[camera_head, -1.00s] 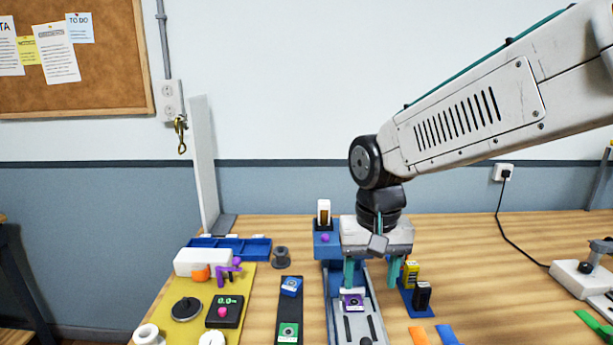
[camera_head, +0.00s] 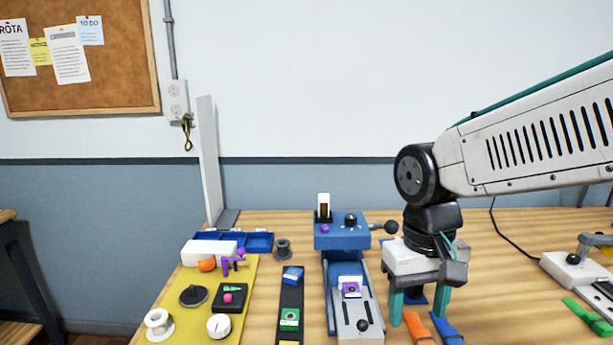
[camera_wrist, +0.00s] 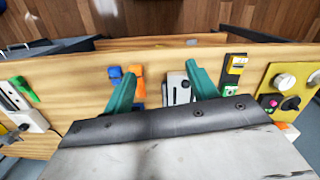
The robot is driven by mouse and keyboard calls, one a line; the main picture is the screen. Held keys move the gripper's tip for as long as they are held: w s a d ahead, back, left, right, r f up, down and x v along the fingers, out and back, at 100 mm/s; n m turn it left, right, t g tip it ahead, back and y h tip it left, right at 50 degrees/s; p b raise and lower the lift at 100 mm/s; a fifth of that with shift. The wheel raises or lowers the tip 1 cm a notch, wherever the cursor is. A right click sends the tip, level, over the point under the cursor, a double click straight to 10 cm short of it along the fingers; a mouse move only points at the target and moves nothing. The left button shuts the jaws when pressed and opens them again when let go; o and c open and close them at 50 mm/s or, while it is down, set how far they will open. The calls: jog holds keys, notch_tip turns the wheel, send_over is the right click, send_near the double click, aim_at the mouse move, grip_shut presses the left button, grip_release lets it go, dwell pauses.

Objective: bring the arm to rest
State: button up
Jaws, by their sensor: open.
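My gripper (camera_head: 419,312) hangs fingers down above the wooden table, with its two teal fingers apart and nothing between them. In the wrist view my gripper (camera_wrist: 160,90) is also spread and empty over bare wood. In the head view it partly hides a blue base behind its fingers.
A dark strip (camera_head: 291,304) with coloured blocks and a yellow board (camera_head: 232,309) lie left. A lever clamp (camera_head: 577,268) stands right. A tall white panel (camera_head: 208,155) rises at the back left.

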jog(key=s+d+r+m+t, duration=0.2)
jog(key=s+d+r, duration=0.1)
jog(key=s+d, duration=0.6)
jog(key=shift+s+d, duration=0.4)
jog(key=shift+s, duration=0.8)
